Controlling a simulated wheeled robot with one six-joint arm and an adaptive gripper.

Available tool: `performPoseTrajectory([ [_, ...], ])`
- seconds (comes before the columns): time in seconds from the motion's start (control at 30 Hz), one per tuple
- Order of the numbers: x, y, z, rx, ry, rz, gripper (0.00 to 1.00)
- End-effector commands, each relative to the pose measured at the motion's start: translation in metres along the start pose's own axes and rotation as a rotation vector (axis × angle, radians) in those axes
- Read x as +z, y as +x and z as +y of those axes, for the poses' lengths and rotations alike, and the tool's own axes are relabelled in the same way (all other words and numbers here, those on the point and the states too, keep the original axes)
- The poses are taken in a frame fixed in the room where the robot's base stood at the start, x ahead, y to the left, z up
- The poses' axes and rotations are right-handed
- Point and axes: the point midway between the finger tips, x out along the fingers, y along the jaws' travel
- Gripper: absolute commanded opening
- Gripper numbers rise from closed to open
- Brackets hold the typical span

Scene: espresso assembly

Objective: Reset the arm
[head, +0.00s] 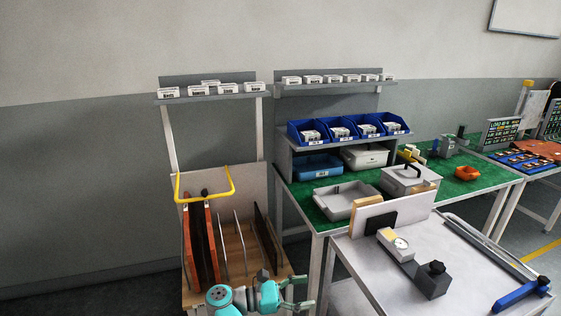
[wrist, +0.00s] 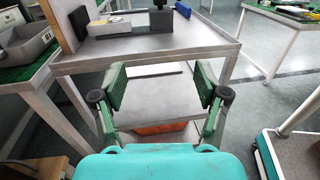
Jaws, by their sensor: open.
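My gripper (wrist: 160,97) is open and empty in the wrist view. Its two green-padded fingers stand apart in front of a grey metal table (wrist: 190,42), with nothing between the pads. In the head view my gripper (head: 298,293) is at the bottom, by the front edge of the wooden rack (head: 236,263) and left of the grey table (head: 340,243). My turquoise arm links show beside it there. I cannot see it touching anything.
The grey table holds a dial gauge block (head: 396,241) and a blue-handled tool (head: 522,293). A green-topped bench (head: 310,212) behind it carries a grey tray (head: 347,200) and blue bins (head: 307,133). A yellow handle (head: 205,197) rises over the rack.

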Motion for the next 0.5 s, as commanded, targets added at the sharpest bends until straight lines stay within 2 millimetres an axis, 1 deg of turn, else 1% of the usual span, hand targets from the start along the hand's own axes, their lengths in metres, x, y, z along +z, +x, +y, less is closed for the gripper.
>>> performPoseTrajectory([
  [0.27, -0.011, 0.014, -0.007, 0.03, -0.036, -0.038, 0.73],
  [0.5, -0.025, 0.033, -0.019, 0.073, -0.092, -0.097, 0.73],
])
